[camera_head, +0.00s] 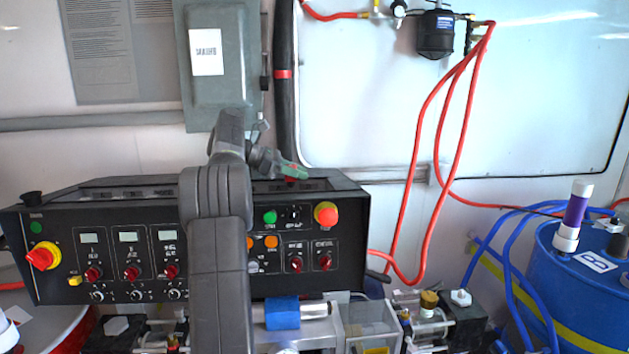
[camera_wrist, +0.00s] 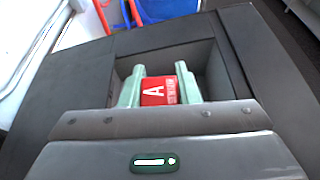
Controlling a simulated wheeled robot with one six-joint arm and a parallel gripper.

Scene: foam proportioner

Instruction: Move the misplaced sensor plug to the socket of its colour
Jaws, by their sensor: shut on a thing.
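My gripper (camera_head: 290,170) hangs over the back right of the black control console's top, pointing right and down. In the wrist view its two pale green fingers (camera_wrist: 160,73) are shut on a red plug (camera_wrist: 158,92) marked with a white letter A. In the wrist view the plug and fingers are over or inside a rectangular recess in a dark surface; I cannot tell how deep. The plug's lower end is hidden, and I cannot make out any coloured socket.
The console (camera_head: 345,230) carries knobs, displays and a red emergency button (camera_head: 326,214). A grey wall box (camera_head: 222,60) and a black vertical pipe (camera_head: 284,110) stand behind it. Red hoses (camera_head: 410,180) hang at the right, near a blue drum (camera_head: 580,285).

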